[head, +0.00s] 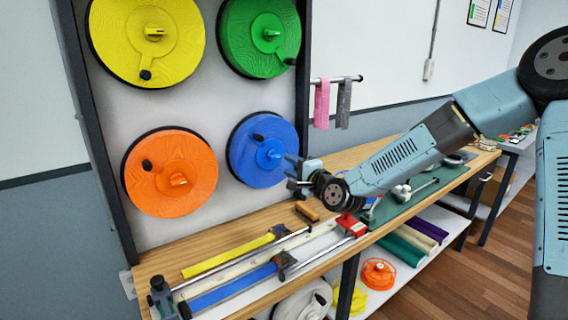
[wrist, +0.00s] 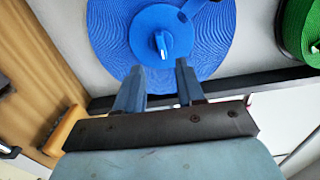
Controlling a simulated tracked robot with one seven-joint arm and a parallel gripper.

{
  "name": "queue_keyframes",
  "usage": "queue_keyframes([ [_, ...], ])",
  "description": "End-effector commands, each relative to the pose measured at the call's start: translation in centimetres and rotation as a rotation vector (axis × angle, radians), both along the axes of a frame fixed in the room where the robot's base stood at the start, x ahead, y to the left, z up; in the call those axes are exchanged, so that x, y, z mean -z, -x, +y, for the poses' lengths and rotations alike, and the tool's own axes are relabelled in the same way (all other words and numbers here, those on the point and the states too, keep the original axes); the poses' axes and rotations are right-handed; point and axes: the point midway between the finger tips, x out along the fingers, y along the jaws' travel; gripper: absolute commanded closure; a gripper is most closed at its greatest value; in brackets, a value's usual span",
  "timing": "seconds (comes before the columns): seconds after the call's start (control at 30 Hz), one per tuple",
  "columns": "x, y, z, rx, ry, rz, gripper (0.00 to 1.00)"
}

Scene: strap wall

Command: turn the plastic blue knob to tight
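The blue disc (head: 250,160) hangs at the lower right of the wall panel, with a raised blue knob (head: 270,155) at its centre. A dark crank handle (head: 258,138) sits on its upper part. In the wrist view the blue knob (wrist: 161,45) is a narrow upright grip on a round hub, just beyond my fingertips. My gripper (wrist: 158,66) is open, its two fingers apart and empty, pointing at the disc below the knob in that picture. In the head view my gripper (head: 296,175) is to the right of the blue disc.
Yellow (head: 115,45), green (head: 240,50) and orange (head: 195,150) discs share the panel. The wooden bench (head: 225,225) below holds rails with yellow and blue straps. Pink (head: 322,105) and grey cloths hang from a rod at right. A dark frame post (head: 304,60) edges the panel.

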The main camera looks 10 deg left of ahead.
Motion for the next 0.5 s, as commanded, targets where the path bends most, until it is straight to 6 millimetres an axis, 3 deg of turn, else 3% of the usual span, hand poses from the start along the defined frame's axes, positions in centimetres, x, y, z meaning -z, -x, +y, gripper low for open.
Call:
queue_keyframes([
  [0.2,0.1,2.5,-3.2,0.003,0.001,0.000,0.62],
  [0.5,0.1,4.6,-5.5,0.002,0.001,0.002,0.62],
])
